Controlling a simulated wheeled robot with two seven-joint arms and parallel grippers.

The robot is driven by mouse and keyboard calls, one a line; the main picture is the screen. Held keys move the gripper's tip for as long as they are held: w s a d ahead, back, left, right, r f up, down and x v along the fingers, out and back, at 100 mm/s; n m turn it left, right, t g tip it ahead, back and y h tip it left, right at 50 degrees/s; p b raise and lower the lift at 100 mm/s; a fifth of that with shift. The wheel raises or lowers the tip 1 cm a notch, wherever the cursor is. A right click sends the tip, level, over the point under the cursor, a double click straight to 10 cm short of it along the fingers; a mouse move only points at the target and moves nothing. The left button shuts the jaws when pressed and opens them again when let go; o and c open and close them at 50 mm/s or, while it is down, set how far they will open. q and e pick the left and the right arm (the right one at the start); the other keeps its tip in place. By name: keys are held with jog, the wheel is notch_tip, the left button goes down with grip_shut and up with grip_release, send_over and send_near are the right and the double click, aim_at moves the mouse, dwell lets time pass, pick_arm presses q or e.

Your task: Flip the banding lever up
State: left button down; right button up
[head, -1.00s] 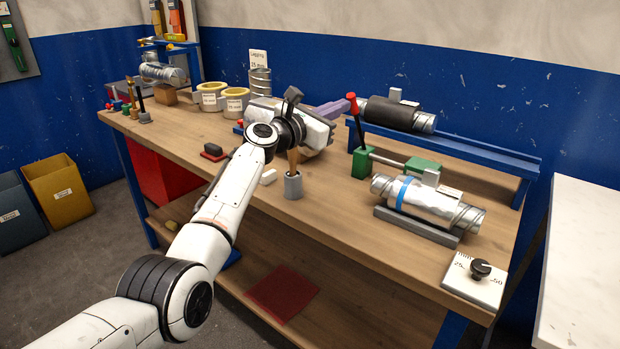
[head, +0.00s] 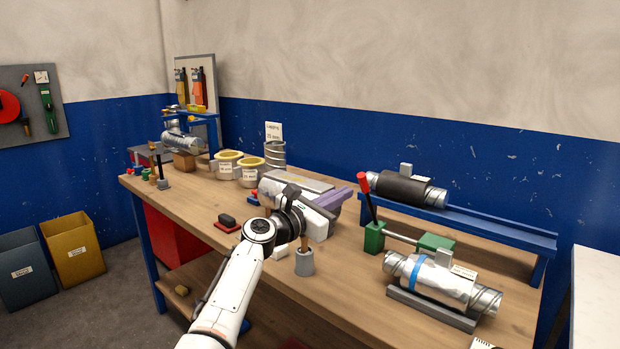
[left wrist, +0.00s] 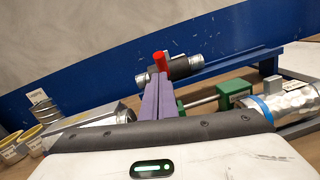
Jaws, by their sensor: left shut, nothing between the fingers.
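The banding lever (head: 370,208) has a red knob (head: 362,182) on a black handle that rises from a green block (head: 374,237). It stands nearly upright, leaning a little left. My left gripper (head: 346,194) has purple fingers, shut and empty, with their tips just left of the knob; I cannot tell whether they touch it. In the left wrist view the shut fingers (left wrist: 160,88) point at the red knob (left wrist: 161,62), which shows beyond their tips. The fingers hide the handle there. My right gripper is out of view.
A rod joins the lever's block to a second green block (head: 436,242). A silver duct with a blue band (head: 440,280) lies in a grey cradle in front. A black-wrapped duct (head: 405,189) lies on the blue rail (head: 480,228) behind. A grey cup (head: 304,262) stands near my forearm.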

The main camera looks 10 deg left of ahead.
pick_arm(q)
jog(key=s+a+r, duration=0.4)
jog(key=s+r, duration=0.2)
jog(key=r, duration=0.1)
jog(key=shift+a, duration=0.2)
jog(key=shift+f, duration=0.1)
